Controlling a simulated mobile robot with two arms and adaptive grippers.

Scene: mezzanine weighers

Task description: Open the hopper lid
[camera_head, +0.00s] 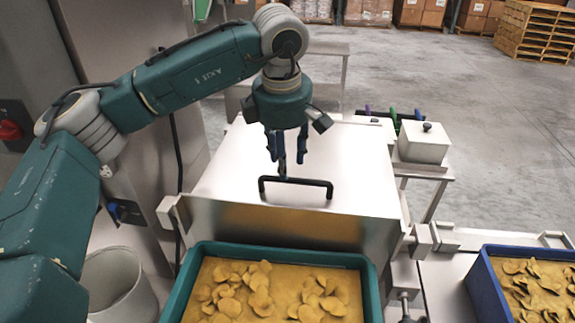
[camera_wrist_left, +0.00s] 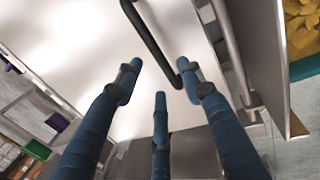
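The hopper lid (camera_head: 350,165) is a flat, pale metal panel that lies closed, with a black bar handle (camera_head: 325,184) near its front edge. My left gripper (camera_head: 287,160) hangs over the lid just behind the left end of the handle, its fingers pointing down. In the left wrist view the blue fingers (camera_wrist_left: 160,78) are spread with nothing between them. The black handle (camera_wrist_left: 152,40) runs past the tips, its end close to the right finger. Whether they touch I cannot tell. My right gripper is not in view.
A teal crate (camera_head: 285,256) of chips stands before the hopper, and a blue crate (camera_head: 480,283) of chips stands at right. A white box (camera_head: 424,145) with a black knob sits right of the lid. A grey bin (camera_head: 118,285) is at lower left. Open floor lies beyond.

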